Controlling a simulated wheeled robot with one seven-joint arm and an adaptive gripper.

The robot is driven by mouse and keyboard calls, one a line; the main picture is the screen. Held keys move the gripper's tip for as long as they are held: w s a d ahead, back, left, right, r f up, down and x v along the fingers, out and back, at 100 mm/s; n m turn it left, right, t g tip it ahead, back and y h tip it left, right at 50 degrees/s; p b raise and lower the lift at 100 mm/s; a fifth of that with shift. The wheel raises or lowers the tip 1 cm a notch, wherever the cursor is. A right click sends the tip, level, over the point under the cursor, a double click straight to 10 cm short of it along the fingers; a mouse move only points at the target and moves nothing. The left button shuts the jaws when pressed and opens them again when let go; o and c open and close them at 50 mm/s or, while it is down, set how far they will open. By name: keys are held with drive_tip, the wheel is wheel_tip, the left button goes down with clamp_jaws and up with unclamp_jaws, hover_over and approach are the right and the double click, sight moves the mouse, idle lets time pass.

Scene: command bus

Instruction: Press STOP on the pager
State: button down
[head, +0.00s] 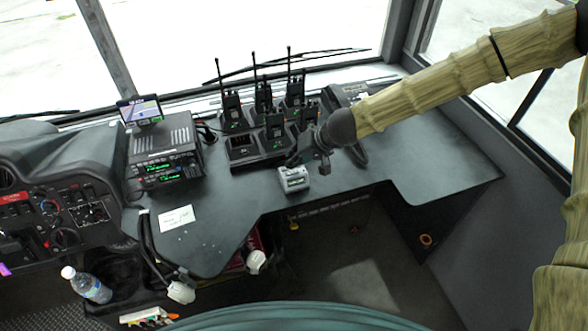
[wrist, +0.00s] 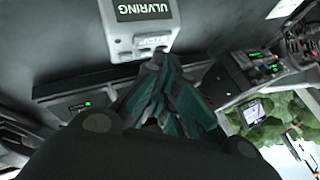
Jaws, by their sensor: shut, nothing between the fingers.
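The pager (head: 293,179) is a small light-grey box at the front edge of the dark desk, just below my gripper (head: 303,158) in the head view. In the wrist view the pager (wrist: 122,28) shows a dark display reading ULVRING.
A charger rack (head: 245,159) with several handheld radios stands just behind the pager. A radio console (head: 164,153) with a small screen on top is to the left. A white card (head: 176,218) lies front left. The desk to the right (head: 430,150) is clear.

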idle(0.3)
drive_tip(key=r+p, duration=0.3)
drive_tip(key=w+r+p, duration=0.1)
drive_tip(key=r+p, duration=0.1)
drive_tip(key=shift+a, duration=0.15)
drive_tip(key=shift+s, duration=0.1)
idle(0.9)
